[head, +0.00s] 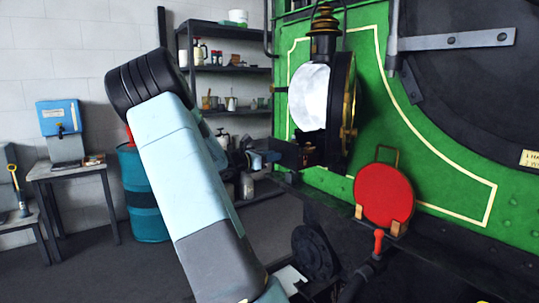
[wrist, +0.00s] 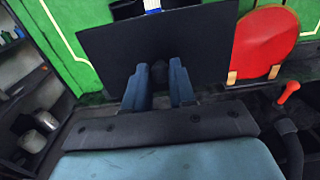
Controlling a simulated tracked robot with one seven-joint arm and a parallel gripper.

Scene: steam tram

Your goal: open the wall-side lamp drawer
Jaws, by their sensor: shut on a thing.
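The lamp (head: 313,95) stands on the front of the green engine, with a pale round glass, a brass-trimmed rim and a brass chimney. A dark box (head: 305,153) sits below its glass. My gripper (head: 272,158) reaches its left side from the left. In the wrist view my gripper (wrist: 160,88) has its two blue fingers closed around a small dark knob (wrist: 159,70). The knob is on a flat black drawer front (wrist: 108,52) that faces me. The fingers partly hide the knob. I cannot tell how far the drawer stands out.
A red disc (head: 383,194) on wooden blocks and a red-handled lever (head: 378,240) are to the right. Shelves (head: 232,68) with cans stand behind, along the wall. A blue drum (head: 140,200) and a small table (head: 68,170) are at left. Open floor lies between.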

